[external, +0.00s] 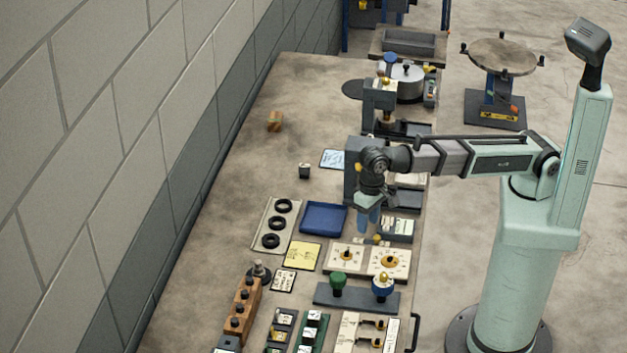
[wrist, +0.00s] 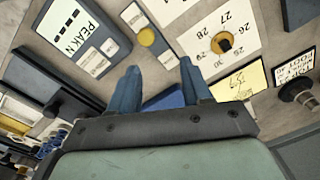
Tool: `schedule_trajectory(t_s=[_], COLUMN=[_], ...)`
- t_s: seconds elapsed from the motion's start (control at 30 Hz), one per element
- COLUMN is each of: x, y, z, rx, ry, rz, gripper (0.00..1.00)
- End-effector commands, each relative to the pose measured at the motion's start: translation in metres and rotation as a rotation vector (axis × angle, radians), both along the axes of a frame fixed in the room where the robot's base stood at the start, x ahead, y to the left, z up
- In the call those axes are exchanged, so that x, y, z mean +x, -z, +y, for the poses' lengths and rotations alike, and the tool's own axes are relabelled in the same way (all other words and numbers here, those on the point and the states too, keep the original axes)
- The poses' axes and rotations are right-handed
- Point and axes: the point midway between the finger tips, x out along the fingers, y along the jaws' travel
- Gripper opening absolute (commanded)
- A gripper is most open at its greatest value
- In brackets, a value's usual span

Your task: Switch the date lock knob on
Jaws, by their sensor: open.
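My gripper (external: 369,228) hangs fingers-down over the right part of the bench, above and behind the dial plates. In the wrist view its two blue fingers (wrist: 158,78) stand apart with nothing between them. A white plate with a numbered dial (wrist: 222,43) lies ahead of the fingers; its knob is black and yellow. Two such dial plates show in the external view, a left one (external: 347,257) and a right one (external: 389,261). A small yellow knob (wrist: 147,37) sits beside a grey instrument. No readable label tells me which knob is the date lock.
A green knob (external: 337,281) and a blue-and-white knob (external: 382,284) stand on a dark bar in front of the dials. A blue tray (external: 323,217), a yellow note (external: 303,253) and black rings (external: 271,240) lie to the left. The bench's far left is mostly clear.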

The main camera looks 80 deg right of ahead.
Motion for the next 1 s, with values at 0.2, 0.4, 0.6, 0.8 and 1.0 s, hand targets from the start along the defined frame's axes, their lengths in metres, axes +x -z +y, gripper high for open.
schedule_trajectory(t_s=[0.2, 0.4, 0.6, 0.8, 1.0], x=[0.0, -0.001, -0.002, 0.003, 0.005], y=[-0.037, -0.069, -0.1, -0.09, -0.086], z=[0.0, -0.001, -0.002, 0.032, 0.064], rx=[0.003, 0.003, 0.004, 0.045, 0.085], ry=[0.0, -0.001, -0.003, -0.112, -0.212], rz=[-0.001, -0.001, -0.002, -0.057, -0.109], gripper=[0.48, 0.48, 0.48, 0.48, 0.48])
